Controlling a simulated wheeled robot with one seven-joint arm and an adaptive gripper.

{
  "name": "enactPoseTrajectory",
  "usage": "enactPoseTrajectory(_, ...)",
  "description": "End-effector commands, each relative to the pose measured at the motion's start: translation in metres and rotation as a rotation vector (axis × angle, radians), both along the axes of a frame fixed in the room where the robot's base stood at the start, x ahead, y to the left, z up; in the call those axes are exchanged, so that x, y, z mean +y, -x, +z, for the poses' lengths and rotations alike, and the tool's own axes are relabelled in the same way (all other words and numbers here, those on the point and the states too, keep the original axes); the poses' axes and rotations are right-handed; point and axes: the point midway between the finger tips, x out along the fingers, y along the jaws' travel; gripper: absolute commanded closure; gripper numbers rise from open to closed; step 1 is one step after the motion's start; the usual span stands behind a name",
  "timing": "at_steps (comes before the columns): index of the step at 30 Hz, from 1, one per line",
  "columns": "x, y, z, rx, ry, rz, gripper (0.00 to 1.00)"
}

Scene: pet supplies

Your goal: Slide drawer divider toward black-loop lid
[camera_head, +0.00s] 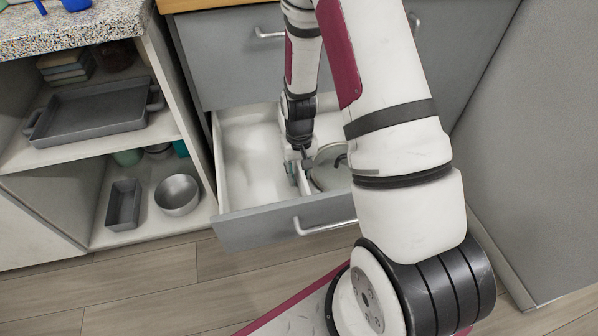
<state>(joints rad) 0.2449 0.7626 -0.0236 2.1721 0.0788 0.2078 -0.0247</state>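An open drawer (280,226) with a grey front and white inside stands out from the cabinet. A pale divider (304,182) stands inside it, near the middle, running from front to back. A round lid (325,177) with a black loop handle (340,160) lies just right of the divider, partly hidden by my arm. My gripper (300,164) points down into the drawer at the divider, left of the lid. Its fingers are small and blend with the divider, so I cannot tell whether they are open, shut or touching it.
The drawer's left part is clear. A closed drawer (225,65) is above. Open shelves at the left hold a grey tray (90,112), a metal bowl (177,195) and a loaf pan (123,205). A grey panel (545,150) stands at the right. My arm hides the drawer's right part.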

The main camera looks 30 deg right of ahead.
Motion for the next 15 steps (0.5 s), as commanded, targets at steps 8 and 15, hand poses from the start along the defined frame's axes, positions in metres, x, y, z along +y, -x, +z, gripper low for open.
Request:
enactPoseTrajectory(8,0.0,-0.001,0.031,-0.004,0.001,0.001,0.7)
enactPoseTrajectory(15,-0.001,-0.001,0.079,-0.006,0.002,0.001,0.7)
